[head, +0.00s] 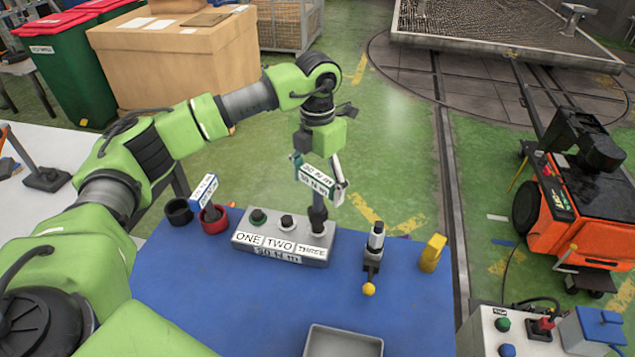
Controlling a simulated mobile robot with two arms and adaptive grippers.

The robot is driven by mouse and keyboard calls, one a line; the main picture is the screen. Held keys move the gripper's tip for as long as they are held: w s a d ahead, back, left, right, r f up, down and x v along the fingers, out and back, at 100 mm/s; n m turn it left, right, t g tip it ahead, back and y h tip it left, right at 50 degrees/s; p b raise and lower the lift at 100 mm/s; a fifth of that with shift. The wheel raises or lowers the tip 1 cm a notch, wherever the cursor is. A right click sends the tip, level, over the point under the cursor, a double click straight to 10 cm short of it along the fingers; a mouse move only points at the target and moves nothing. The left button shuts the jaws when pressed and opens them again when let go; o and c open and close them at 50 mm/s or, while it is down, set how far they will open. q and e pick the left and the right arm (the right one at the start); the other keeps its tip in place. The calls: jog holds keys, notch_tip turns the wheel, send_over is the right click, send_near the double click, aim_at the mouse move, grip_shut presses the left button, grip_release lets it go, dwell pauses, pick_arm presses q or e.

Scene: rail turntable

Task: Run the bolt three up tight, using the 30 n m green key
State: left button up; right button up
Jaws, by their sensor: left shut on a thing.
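My left gripper (320,170) is shut on the green key (317,182), whose white label faces read 30 N m. The key is upright, and its dark socket end (318,215) stands over position THREE of the grey block (285,256). Bolt three is hidden under the socket; I cannot tell how far it is turned in. The block is marked ONE, TWO, THREE and 30 N m. My right gripper is not in view.
A lever post with a yellow ball (369,289), a yellow block (433,253) and a grey tray (343,341) are on the blue table (250,310).

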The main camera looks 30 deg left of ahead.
aim_at(317, 196)
pick_arm(q)
jog(key=shift+f+b, duration=0.6)
jog(key=shift+f, duration=0.2)
jog(key=shift+f+b, duration=0.9)
jog(key=shift+f, duration=0.4)
dwell(0.9)
jog(key=shift+m, duration=0.3)
jog(key=shift+m+b, duration=0.4)
jog(key=shift+m, duration=1.9)
jog(key=shift+w+m+b, duration=0.1)
jog(key=shift+m+b, duration=0.3)
jog(key=shift+m, duration=0.5)
jog(key=m, duration=0.3)
